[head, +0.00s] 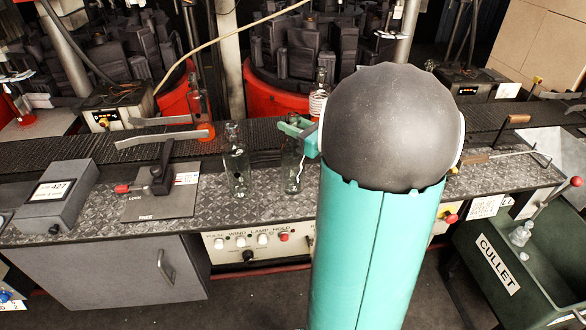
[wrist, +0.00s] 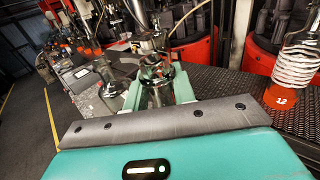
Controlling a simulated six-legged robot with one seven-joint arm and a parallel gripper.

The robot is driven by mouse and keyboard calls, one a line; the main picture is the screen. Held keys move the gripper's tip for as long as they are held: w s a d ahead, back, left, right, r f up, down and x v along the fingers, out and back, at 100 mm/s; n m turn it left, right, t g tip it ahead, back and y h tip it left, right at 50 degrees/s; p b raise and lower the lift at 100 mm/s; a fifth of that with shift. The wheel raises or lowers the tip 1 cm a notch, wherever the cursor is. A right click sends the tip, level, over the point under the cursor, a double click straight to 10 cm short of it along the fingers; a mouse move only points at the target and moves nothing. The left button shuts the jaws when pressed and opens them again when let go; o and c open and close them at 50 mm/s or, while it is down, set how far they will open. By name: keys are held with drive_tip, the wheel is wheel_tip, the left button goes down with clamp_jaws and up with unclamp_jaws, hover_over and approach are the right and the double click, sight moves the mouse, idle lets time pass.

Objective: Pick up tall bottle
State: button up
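A tall clear glass bottle (head: 291,172) stands upright on the patterned metal bench, its upper part partly hidden by my gripper. My gripper (head: 297,133) has its green fingers apart, reaching in from the right at the bottle's upper part. In the wrist view, my gripper (wrist: 160,88) has one finger on each side of clear glass (wrist: 157,94). I cannot tell whether the fingers touch it. Another clear bottle (head: 237,168) stands upright just to the left, and it also shows left of the fingers in the wrist view (wrist: 106,76).
A dark conveyor (head: 240,133) runs behind the bench. Orange-hot glass (head: 200,118) and a wire-coiled bottle (head: 318,101) stand there. A lever plate (head: 160,205) and grey display box (head: 58,198) are at left. A green cullet bin (head: 520,255) is at right.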

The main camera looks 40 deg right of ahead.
clamp_jaws()
drive_tip(key=shift+r, duration=0.1)
